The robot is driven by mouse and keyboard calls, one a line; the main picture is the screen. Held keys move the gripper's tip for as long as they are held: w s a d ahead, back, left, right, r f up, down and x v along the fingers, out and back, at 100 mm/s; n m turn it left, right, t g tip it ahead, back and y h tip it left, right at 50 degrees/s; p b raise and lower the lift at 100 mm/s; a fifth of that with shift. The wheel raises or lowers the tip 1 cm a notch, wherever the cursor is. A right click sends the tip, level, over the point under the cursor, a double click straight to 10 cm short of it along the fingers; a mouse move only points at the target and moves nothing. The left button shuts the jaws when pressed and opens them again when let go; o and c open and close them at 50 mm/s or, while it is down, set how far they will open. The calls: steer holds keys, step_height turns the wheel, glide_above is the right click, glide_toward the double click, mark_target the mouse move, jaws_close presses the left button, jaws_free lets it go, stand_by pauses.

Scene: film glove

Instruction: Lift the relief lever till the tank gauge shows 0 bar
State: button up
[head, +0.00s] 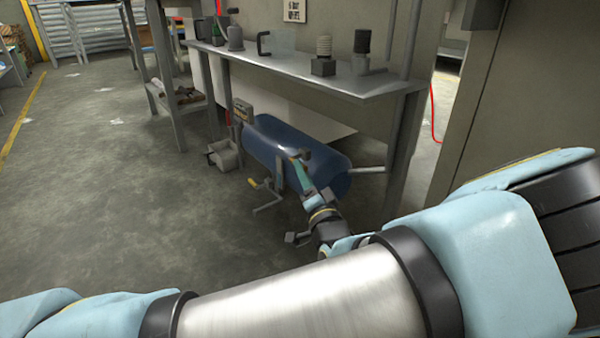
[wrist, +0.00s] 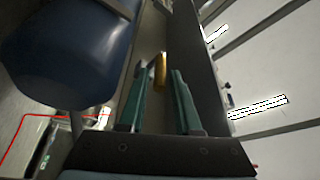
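The blue tank (head: 285,140) lies on its side under the workbench; its rounded end also shows in the wrist view (wrist: 65,55). My gripper (head: 298,160) is at the near side of the tank, its teal fingers apart in the wrist view (wrist: 158,75). A brass-coloured bar (wrist: 160,70), possibly the relief lever, shows between the fingertips; I cannot tell if they touch it. A yellow-tipped handle (head: 253,183) sits low, left of the gripper. A small box-like fitting (head: 243,111) stands at the tank's far end. No gauge reading can be made out.
The workbench top (head: 345,82) and its legs (head: 405,150) frame the space around the tank. A grey block-like unit (head: 225,156) is beside the tank's far end. A red hose or cable (head: 434,115) hangs at right. The floor (head: 110,210) at left is clear.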

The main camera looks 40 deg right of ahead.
steer(key=shift+b+x, duration=0.35)
steer(key=shift+x, duration=1.2)
jaws_close()
